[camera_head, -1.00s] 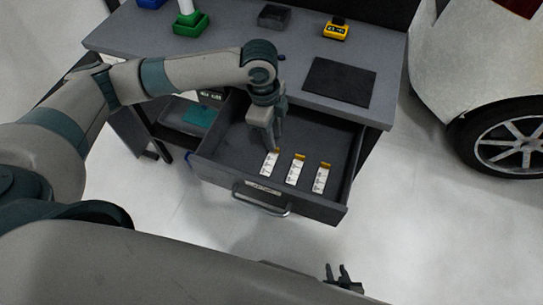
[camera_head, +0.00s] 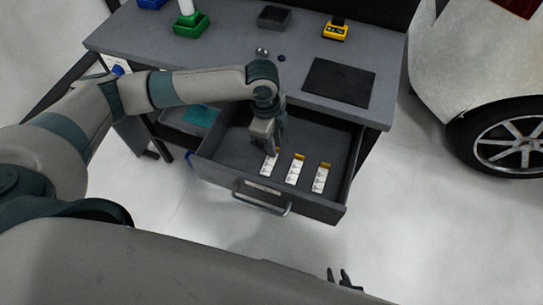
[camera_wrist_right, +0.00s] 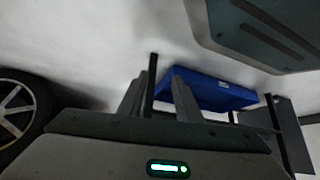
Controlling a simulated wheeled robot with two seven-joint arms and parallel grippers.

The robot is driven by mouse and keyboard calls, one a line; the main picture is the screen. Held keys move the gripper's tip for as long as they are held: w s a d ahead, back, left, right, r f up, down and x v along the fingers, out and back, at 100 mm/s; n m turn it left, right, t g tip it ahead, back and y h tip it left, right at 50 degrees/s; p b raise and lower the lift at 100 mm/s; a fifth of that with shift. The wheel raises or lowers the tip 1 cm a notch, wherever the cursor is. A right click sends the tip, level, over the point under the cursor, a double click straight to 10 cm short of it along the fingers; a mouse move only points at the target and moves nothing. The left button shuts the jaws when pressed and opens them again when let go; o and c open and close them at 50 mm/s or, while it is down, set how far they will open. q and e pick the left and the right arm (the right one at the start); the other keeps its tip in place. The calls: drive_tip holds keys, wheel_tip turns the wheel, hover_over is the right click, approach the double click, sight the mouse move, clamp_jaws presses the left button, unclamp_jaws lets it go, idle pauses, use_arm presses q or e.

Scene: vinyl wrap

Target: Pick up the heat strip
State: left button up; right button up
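Several white strips with orange ends lie side by side in the open drawer: a left strip (camera_head: 267,168), a middle strip (camera_head: 295,170) and a right strip (camera_head: 320,178). I take these to be the heat strips. My left gripper (camera_head: 272,153) points down into the drawer, right at the orange end of the left strip and partly hiding it. Whether its fingers are apart or closed on the strip is too small to tell. My right gripper (camera_head: 343,278) is low, in front of the drawer, with its fingers apart and empty; they also show in the right wrist view (camera_wrist_right: 160,98).
The drawer (camera_head: 320,207) is pulled out under the grey workbench (camera_head: 225,55), with a handle at its front. On the bench are a black mat (camera_head: 338,82), a yellow device (camera_head: 336,30) and a green holder (camera_head: 191,27). A car (camera_head: 480,80) stands at right.

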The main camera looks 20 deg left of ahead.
use_arm(q)
clamp_jaws()
use_arm(e)
drive_tip(key=shift+w+a, duration=0.15)
drive_tip(key=shift+a, duration=0.1)
